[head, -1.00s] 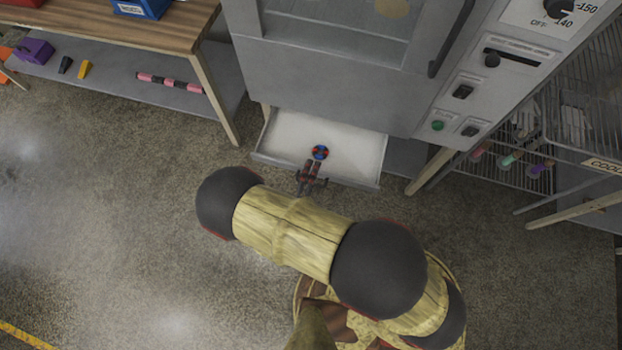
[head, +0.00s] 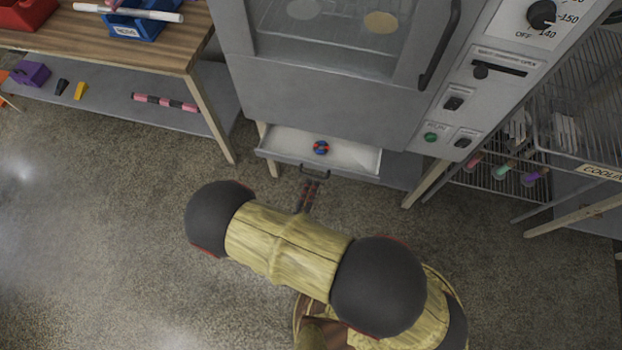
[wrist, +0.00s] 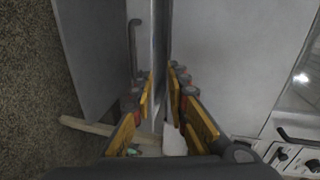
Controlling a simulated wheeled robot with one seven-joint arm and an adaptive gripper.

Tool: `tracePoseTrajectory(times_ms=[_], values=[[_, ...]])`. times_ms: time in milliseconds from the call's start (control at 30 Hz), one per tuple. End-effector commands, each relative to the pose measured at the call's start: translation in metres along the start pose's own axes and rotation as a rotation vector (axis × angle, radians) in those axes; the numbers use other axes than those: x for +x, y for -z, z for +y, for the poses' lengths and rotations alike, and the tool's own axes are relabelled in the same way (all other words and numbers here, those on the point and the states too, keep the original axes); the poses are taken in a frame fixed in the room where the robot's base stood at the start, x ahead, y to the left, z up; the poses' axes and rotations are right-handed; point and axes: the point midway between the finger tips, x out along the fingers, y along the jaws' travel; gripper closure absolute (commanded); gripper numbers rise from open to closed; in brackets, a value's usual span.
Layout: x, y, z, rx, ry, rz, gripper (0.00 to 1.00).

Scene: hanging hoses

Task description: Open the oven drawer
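The oven drawer (head: 345,155) is partly out below the oven (head: 330,110) in the head view. The dark drawer handle (head: 315,173) is on the front panel and also shows in the wrist view (wrist: 134,45). Whether a finger touches the handle is unclear.
A wooden table with a grey lower shelf (head: 110,98) stands at the left. A wire rack (head: 575,115) is at the right. The oven control panel (head: 480,95) sits right of the oven door. Floor (head: 110,220) left of my arm is clear.

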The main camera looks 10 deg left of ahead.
Motion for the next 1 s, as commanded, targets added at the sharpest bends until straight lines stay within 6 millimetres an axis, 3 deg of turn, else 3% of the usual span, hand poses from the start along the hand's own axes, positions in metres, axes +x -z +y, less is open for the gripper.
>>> tracePoseTrajectory(times_ms=[33, 200, 600, 767, 867, 1000], values=[[0.004, -0.002, 0.014, -0.011, -0.001, 0.008, 0.84], [0.016, -0.012, 0.045, -0.011, 0.024, 0.054, 0.84], [0.039, -0.032, 0.097, 0.055, 0.193, 0.217, 0.84], [0.04, -0.04, 0.101, 0.102, 0.278, 0.295, 0.84], [0.035, -0.053, 0.086, 0.155, 0.341, 0.354, 0.84], [0.03, -0.045, 0.073, 0.147, 0.387, 0.389, 0.84]])
